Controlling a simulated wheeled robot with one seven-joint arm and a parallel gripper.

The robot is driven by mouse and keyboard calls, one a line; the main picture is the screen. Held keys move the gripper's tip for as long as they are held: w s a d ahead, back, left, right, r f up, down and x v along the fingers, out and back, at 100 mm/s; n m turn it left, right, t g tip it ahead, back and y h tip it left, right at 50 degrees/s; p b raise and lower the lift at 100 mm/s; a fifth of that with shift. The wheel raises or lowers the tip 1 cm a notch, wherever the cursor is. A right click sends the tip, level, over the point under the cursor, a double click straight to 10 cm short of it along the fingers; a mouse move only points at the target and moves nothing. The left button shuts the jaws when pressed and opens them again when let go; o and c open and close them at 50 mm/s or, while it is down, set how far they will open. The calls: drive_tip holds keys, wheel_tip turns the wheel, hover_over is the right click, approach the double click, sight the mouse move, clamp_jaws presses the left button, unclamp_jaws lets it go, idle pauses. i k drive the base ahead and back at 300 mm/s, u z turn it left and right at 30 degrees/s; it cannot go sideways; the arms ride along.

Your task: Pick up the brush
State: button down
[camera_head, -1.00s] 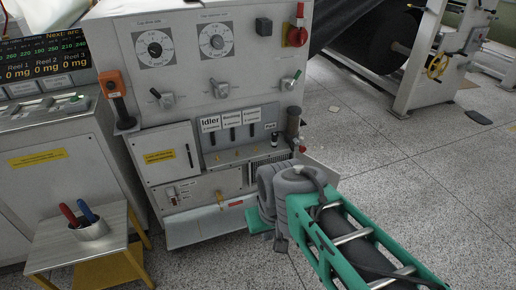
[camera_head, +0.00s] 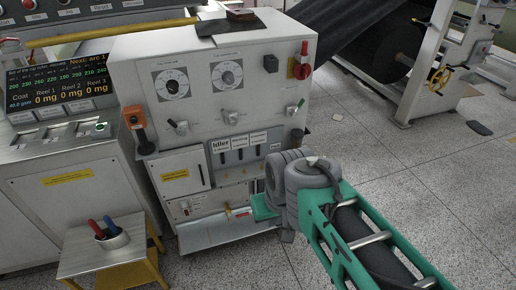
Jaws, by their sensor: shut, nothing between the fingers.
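I cannot single out a brush for certain. My arm, with green links and grey joints, reaches in from the lower right in front of the cabinet. My gripper does not show; the arm's joints hide what lies beyond them.
The grey cabinet (camera_head: 205,58), with dials and levers, stands in the middle. An orange-handled device (camera_head: 135,118) is on its left side. A console with a display (camera_head: 65,85) is at the left. A roller machine (camera_head: 430,60) stands at the back right.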

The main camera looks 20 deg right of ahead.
sight(109, 221)
drive_tip(key=u, duration=1.85)
drive_tip(key=i, duration=1.65)
drive_tip(key=u, duration=0.45)
